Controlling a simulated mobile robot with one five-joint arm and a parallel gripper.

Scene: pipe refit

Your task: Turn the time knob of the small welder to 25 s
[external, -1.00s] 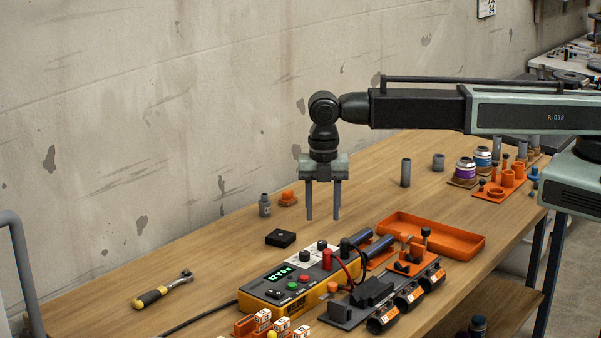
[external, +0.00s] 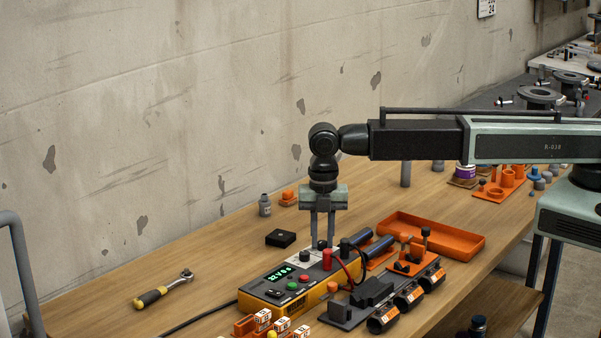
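The small welder (external: 316,297) is a yellow and grey box on the bench with a lit green display (external: 281,275), too small to read surely. Green and red buttons sit below the display. Two dark knobs stand on its pale rear panel: a left knob (external: 306,255) and a right knob (external: 322,245). I cannot read which is the time knob. My gripper (external: 322,243) points straight down at the right knob, with its fingers drawn close on either side of it. The fingertips partly hide this knob; the left knob is free.
A red plug (external: 327,259) and dark cable ends stand just right of the knobs. A black box (external: 280,238) lies behind the welder. An orange tray (external: 432,236) and clamp fixture (external: 371,292) are to the right. A ratchet (external: 163,290) lies left, with clear bench around it.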

